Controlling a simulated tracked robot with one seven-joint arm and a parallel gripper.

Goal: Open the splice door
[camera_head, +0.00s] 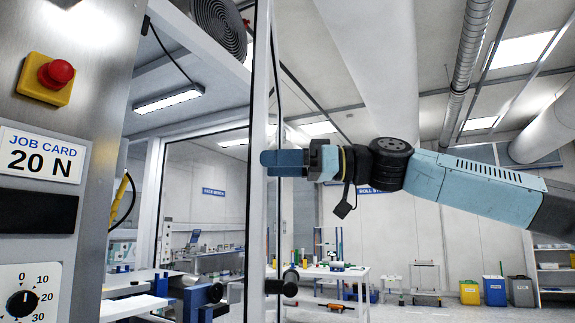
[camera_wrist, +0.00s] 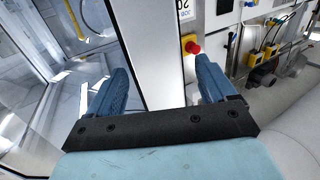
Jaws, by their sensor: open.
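The splice door appears as a tall pale-framed glass panel, with its edge post (camera_head: 262,215) upright near the middle of the head view. A dark handle-like fitting (camera_head: 283,287) sits low on that post. My gripper (camera_head: 268,162) is at the post, well above the fitting, pointing left. In the wrist view my gripper (camera_wrist: 158,82) is open, with its two blue fingers apart and a white upright post (camera_wrist: 150,50) showing between and beyond them. Whether the fingers touch the post cannot be told. Whether the door stands ajar is unclear.
A steel panel with a red stop button (camera_head: 57,73), a job card reading 20 N (camera_head: 40,160) and a dial (camera_head: 22,303) stands close at left. A white bench (camera_head: 350,272) and coloured bins (camera_head: 495,290) are farther back at right.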

